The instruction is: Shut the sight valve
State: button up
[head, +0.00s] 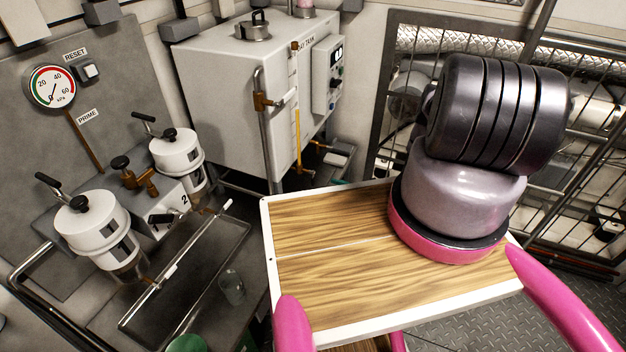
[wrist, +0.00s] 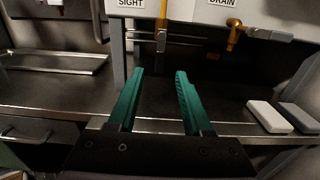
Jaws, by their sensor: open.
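The SIGHT label (wrist: 131,3) is at the top of the wrist view. Just right of it hangs a brass fitting, the sight valve (wrist: 162,40), with thin grey bars crossing near it; which bar is its lever I cannot tell. My gripper (wrist: 159,73) has two teal fingers spread apart with nothing between them. It points toward the valve from below in the picture, apart from it. In the head view the upright sight tube (head: 297,115) is on the white tank's front; the valve at its foot is small there, and my gripper is mostly hidden.
The DRAIN label (wrist: 222,2) and a brass drain valve (wrist: 236,36) with a grey lever are to the right. A white block and a grey block (wrist: 268,117) lie on the dark shelf. The white tank (head: 225,90) stands beside white canisters (head: 92,222) and a shallow tray (head: 190,275).

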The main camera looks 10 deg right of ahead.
aim_at(313, 179)
jog(key=x, duration=0.9)
jog(key=shift+w+a, duration=0.1)
jog(key=shift+a, duration=0.05)
jog(key=shift+c, duration=0.3)
grip_shut()
